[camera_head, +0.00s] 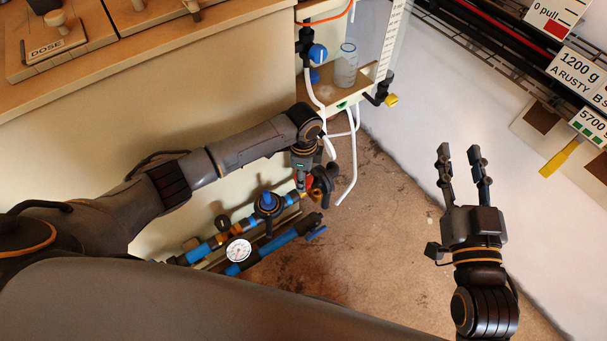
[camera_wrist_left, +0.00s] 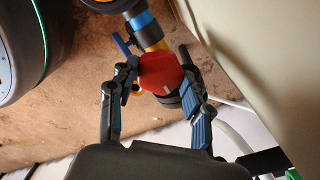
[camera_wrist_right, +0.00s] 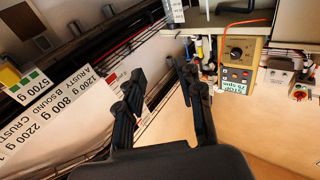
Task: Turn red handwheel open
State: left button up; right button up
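The red handwheel (camera_wrist_left: 163,75) sits at the end of a pipe with a blue band and a brass part in the left wrist view. In the head view only a small red piece (camera_head: 302,183) shows beneath my left gripper (camera_head: 309,178). In the left wrist view my left gripper (camera_wrist_left: 160,78) is open around the handwheel, one finger on each side. The fingers are very close to its rim; firm contact cannot be made out. My right gripper (camera_head: 459,152) is open and empty, raised over the floor at the right; it also shows in the right wrist view (camera_wrist_right: 160,80).
Blue-banded pipes with a pressure gauge (camera_head: 238,249) and a blue-topped valve (camera_head: 267,204) lie beside the handwheel. A shelf with a beaker (camera_head: 346,65) and hanging white tubes is just above. A wooden counter (camera_head: 190,28) is at the upper left. Floor between the grippers is clear.

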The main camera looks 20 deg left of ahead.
pick_arm(q)
jog(key=c, duration=0.4)
